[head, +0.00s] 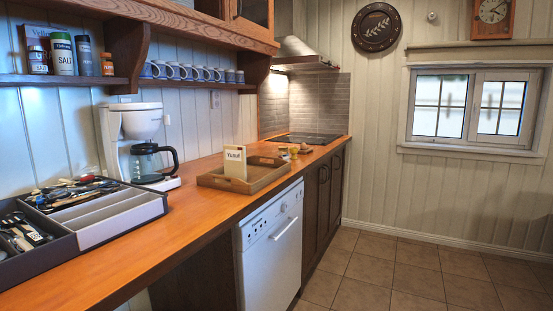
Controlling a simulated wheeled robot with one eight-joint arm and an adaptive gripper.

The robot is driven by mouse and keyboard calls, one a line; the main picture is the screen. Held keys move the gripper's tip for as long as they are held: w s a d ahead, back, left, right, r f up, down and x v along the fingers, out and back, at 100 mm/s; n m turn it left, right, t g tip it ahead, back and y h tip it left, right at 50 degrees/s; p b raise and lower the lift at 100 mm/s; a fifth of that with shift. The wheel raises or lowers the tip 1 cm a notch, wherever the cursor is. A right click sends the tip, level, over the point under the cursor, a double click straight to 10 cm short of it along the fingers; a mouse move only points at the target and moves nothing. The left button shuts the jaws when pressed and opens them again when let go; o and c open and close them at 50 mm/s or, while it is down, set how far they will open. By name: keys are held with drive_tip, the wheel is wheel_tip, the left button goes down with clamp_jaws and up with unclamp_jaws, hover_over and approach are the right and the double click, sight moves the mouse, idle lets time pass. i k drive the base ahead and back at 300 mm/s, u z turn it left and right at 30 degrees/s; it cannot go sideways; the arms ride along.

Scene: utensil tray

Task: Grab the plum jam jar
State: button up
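I cannot pick out a jar that is clearly plum jam. Several small items stand on the counter beyond the wooden tray, among them a small yellow item (294,155); they are too small to identify. On the shelf at the upper left are a small spice-like jar (37,61), a container marked SALT (62,55), a blue-grey container (84,58) and a small orange-brown jar (107,65). My gripper is not in view.
The orange wooden counter (130,250) holds a utensil tray (125,215), a coffee maker (137,125) and a wooden tray (262,180) with a cream card or box (235,163). A white dishwasher (270,240) stands below. The tiled floor (400,270) at right is clear.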

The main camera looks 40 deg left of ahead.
sight(285, 154)
drive_tip(key=u, duration=0.45)
drive_tip(key=i, duration=0.9)
drive_tip(key=u, duration=1)
drive_tip(key=i, duration=0.6)
drive_tip(key=u, duration=0.35)
